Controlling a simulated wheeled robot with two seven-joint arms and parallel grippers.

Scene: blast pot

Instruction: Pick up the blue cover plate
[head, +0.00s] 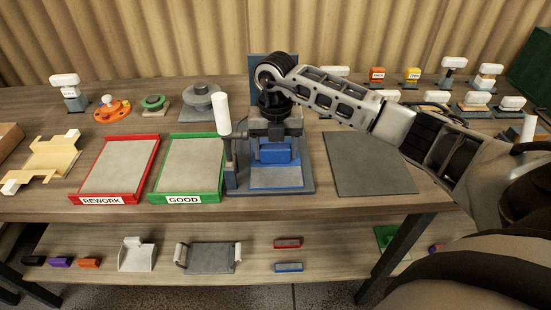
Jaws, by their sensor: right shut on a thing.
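My right gripper (275,136) comes in from the right and points down in front of the fixture at the middle of the bench. It is shut on a blue piece (275,153), which I take to be the blue cover plate. The piece is just below the jaws, above the fixture's flat blue-edged bed (277,178). The gripper hides its upper part, and I cannot tell whether it touches the fixture. My left gripper is not in view.
A white-handled lever (222,115) stands left of the gripper. A green GOOD tray (187,170) and a red REWORK tray (117,170) lie further left. A bare grey mat (368,163) lies right. Several white-topped tools line the back right. A blue block (289,267) lies on the lower shelf.

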